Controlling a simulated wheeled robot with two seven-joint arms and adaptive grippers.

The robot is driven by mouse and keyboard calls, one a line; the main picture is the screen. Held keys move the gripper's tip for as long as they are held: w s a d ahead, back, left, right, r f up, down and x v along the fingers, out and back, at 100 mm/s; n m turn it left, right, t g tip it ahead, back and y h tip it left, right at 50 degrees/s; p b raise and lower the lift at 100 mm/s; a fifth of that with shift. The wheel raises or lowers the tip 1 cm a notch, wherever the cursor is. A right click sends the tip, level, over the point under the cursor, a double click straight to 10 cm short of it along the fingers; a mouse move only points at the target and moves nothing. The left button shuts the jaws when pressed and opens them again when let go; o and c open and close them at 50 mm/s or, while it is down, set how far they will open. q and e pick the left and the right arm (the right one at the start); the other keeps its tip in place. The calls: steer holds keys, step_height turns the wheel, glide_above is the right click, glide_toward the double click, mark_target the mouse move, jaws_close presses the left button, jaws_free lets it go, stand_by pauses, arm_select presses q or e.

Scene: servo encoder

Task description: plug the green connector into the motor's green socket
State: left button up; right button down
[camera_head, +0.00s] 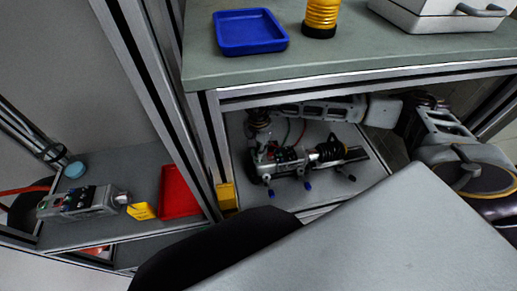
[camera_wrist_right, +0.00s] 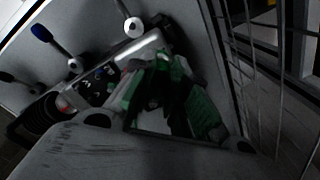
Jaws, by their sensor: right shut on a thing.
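The motor (camera_head: 288,157) lies on the lower shelf under the green-grey tabletop, with a black ribbed part at its right end. My right arm reaches in from the right, and my right gripper (camera_head: 262,143) points down at the motor's left end. In the right wrist view green parts (camera_wrist_right: 205,112) show close around the dark fingers. My right gripper is shut on what looks like the green connector (camera_wrist_right: 148,84); its outline is dark and partly hidden. The motor's light body (camera_wrist_right: 122,66) is right beside it. I cannot tell whether the connector touches the socket. My left gripper is not in view.
A second motor-like unit (camera_head: 82,201) lies on the left shelf near a yellow tag (camera_head: 141,211) and a red tray (camera_head: 178,192). A blue tray (camera_head: 249,31) stands on the tabletop (camera_head: 340,55). A frame post and the tabletop edge hem in the shelf.

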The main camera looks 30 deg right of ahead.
stand_by(0.5)
stand_by(0.4)
steer(key=shift+b, duration=0.35)
steer(key=shift+b, duration=0.4)
stand_by(1.0)
steer(key=shift+f+b, duration=0.5)
stand_by(0.8)
steer(key=c, duration=1.3)
jaws_free()
